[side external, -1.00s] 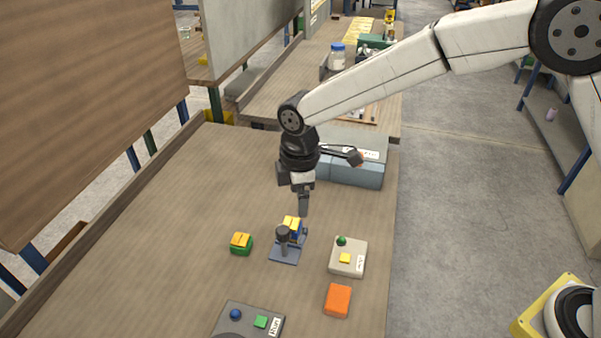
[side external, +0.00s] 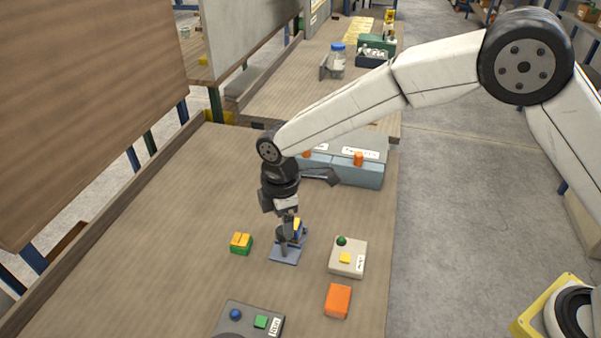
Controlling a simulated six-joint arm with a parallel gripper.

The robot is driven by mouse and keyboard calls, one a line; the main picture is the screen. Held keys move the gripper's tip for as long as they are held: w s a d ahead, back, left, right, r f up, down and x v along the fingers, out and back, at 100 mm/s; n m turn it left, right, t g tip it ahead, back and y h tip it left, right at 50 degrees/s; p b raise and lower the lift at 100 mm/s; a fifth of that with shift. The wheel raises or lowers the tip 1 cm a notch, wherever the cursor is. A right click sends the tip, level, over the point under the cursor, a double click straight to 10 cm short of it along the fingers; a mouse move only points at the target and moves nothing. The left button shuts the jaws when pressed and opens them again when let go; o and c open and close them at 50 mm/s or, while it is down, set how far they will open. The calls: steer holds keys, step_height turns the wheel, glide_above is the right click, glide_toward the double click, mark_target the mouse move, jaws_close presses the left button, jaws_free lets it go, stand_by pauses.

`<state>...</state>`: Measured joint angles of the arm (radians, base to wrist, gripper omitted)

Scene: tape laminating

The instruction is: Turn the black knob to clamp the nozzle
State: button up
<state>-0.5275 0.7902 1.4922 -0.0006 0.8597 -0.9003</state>
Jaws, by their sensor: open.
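The clamp fixture stands on a small blue-grey base plate (side external: 284,257) in the middle of the table. It has a dark post and knob (side external: 283,243) in front and a blue and yellow part (side external: 298,230) behind. My gripper (side external: 287,228) points down directly over the fixture, with its fingers at the knob's top. The fingers overlap the knob in this view, so I cannot tell whether they touch it or stand around it. The gripper is open. The nozzle is not clearly distinguishable here.
A green and yellow block (side external: 241,243) lies left of the fixture. A beige button box (side external: 348,257) and an orange block (side external: 338,300) lie to the right. A grey control panel (side external: 247,320) is in front. Blue-grey boxes (side external: 358,174) stand behind. The table's left side is clear.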

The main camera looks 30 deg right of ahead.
mark_target(283, 238)
steer(key=shift+f, duration=1.7)
jaws_close()
steer(key=shift+m, duration=2.7)
jaws_free()
